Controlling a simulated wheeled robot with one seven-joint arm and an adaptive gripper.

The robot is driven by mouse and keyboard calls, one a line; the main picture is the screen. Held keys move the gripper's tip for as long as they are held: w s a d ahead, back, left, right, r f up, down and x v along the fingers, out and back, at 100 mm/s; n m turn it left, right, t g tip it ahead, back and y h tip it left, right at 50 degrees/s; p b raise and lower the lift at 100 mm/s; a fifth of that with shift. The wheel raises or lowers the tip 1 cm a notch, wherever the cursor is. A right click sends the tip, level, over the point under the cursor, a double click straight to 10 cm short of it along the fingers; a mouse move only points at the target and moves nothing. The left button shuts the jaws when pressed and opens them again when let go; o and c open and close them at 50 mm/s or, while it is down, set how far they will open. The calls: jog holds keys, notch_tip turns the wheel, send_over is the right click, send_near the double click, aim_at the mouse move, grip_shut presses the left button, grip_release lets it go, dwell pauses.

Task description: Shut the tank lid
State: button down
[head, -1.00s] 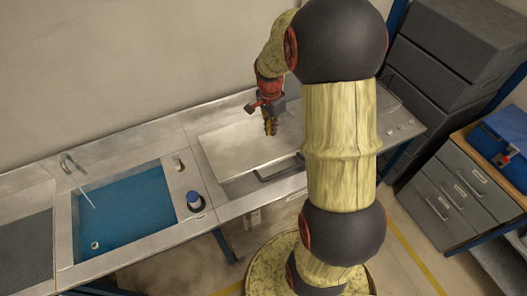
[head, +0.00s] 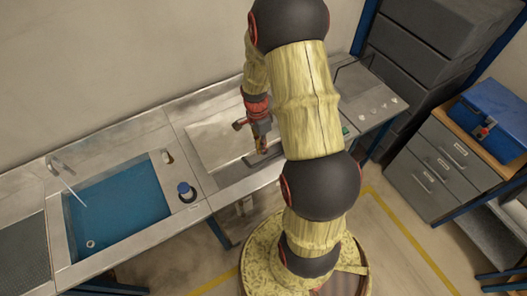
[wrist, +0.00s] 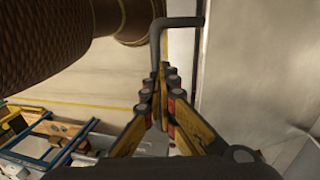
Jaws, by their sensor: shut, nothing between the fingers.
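The tank lid (head: 220,135) is a flat, pale metal plate on the bench, left of my arm in the head view. It looks flat or nearly flat; I cannot tell whether a gap is left under its front edge. My gripper (head: 262,149) is shut and empty, pointing down at the lid's right front part. In the wrist view my closed fingertips (wrist: 161,78) are close to a dark grey bent handle bar (wrist: 180,22), which joins a pale panel on the right. I cannot tell whether they touch it. My arm hides the lid's right side.
A sink with blue water (head: 120,212) and a tap (head: 57,165) is at the left. A blue-capped bottle (head: 186,192) stands between sink and lid. Grey drawers (head: 440,165) and a blue toolbox (head: 495,115) are at the right.

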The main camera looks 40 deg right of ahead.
jog(key=f, duration=0.2)
jog(key=shift+s+f, duration=0.25)
jog(key=shift+f, duration=0.1)
